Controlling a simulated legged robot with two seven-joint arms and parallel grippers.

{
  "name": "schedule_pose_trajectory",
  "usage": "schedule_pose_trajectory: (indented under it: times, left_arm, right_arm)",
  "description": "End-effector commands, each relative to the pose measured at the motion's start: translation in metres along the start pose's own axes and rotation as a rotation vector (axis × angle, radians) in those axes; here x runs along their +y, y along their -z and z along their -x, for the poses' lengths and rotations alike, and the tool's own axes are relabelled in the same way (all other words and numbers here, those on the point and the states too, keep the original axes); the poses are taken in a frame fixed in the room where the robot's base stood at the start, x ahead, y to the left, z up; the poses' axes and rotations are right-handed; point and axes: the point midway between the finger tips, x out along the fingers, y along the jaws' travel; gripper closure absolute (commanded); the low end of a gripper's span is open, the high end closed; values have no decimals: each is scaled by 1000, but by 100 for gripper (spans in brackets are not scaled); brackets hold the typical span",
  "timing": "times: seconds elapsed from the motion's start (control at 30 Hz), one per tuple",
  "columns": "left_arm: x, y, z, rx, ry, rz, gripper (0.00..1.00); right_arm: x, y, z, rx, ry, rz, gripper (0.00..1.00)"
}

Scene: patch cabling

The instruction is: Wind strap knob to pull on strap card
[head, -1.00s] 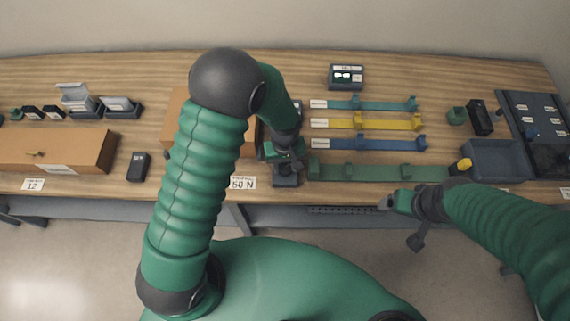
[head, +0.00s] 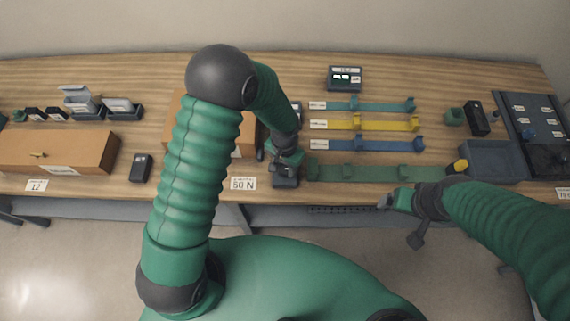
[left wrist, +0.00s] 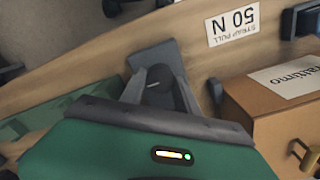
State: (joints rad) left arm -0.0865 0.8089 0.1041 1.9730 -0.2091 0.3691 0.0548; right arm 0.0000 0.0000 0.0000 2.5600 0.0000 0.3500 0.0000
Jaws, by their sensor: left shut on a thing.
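The strap card (head: 243,183) is a white label on the table's front edge. In the left wrist view the strap card (left wrist: 234,24) reads "STRAP PULL 50 N". My left gripper (head: 287,168) is at the dark block (head: 285,183) at the left end of the green strap (head: 375,172). In the left wrist view my left gripper (left wrist: 157,84) points down at this dark block (left wrist: 158,55), shut on a small dark part that looks like the strap knob, mostly hidden between the fingers. My right gripper (head: 388,202) is empty-looking, in front of the table edge; its jaw gap is unclear.
Teal, yellow and blue straps (head: 366,124) lie behind the green one. A small display box (head: 344,78) stands at the back. A grey bin (head: 494,160) is at the right. A brown box (left wrist: 275,105) stands close beside my left gripper.

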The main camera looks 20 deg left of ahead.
Motion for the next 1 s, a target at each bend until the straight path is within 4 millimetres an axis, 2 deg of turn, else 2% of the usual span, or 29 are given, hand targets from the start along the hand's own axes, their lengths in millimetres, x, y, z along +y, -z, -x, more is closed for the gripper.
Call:
schedule_pose_trajectory:
  times: [0.5, 1.0]
  left_arm:
    - [-1, 1, 2, 1, 1, -444, 100]
    - [-1, 2, 1, 3, 3, -616, 100]
  right_arm:
    - [0, 3, 14, 0, 0, 0, 16]
    - [0, 4, 19, 0, 0, 0, 16]
